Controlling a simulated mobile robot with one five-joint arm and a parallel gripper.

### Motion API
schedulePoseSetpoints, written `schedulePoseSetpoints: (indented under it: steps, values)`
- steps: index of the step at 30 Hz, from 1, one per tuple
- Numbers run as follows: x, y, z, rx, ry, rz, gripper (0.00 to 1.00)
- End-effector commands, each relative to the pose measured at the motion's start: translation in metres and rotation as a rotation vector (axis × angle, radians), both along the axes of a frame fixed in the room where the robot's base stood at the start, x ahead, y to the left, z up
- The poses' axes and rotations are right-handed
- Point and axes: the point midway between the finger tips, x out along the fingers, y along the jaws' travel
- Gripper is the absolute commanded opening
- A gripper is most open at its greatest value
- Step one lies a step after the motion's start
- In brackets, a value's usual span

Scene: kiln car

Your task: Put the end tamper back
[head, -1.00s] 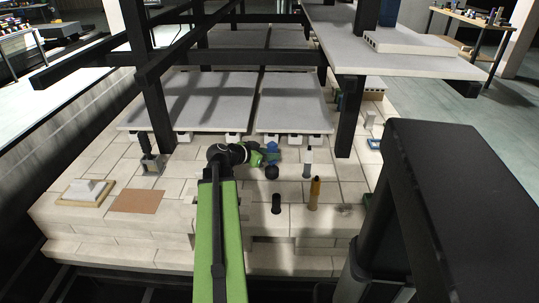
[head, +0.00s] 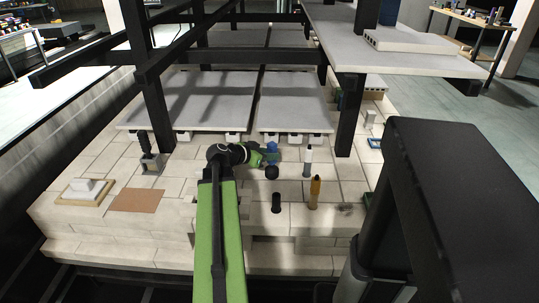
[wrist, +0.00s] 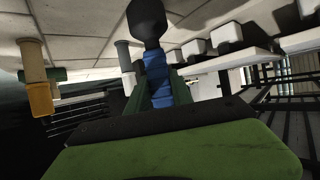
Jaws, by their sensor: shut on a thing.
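My gripper (head: 262,156) is shut on a tool with a blue grip and a rounded black head, which I take to be the end tamper (head: 271,172). In the wrist view the gripper's green fingers (wrist: 157,92) close around the tamper's blue grip (wrist: 157,68). Its black head points away from the palm. In the head view it is over the pale brick deck (head: 235,187); I cannot tell if the head touches the bricks. A short black cylinder (head: 276,203), perhaps a holder, stands nearer the camera.
A white-and-grey tool (head: 308,160) and an orange tool (head: 315,192) stand upright to the right. Grey kiln shelves (head: 290,100) on small white blocks lie behind the gripper. A dark post (head: 350,115) rises at the right. A brown sheet (head: 137,200) lies left.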

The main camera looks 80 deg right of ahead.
Motion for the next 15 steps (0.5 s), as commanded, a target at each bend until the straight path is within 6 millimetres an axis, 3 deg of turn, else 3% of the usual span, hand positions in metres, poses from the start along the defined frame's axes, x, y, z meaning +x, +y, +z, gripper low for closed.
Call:
schedulePoseSetpoints:
  steps: [15]
  values:
    - [-0.0001,-0.0001,-0.0066,-0.001,0.001,0.000,0.00]
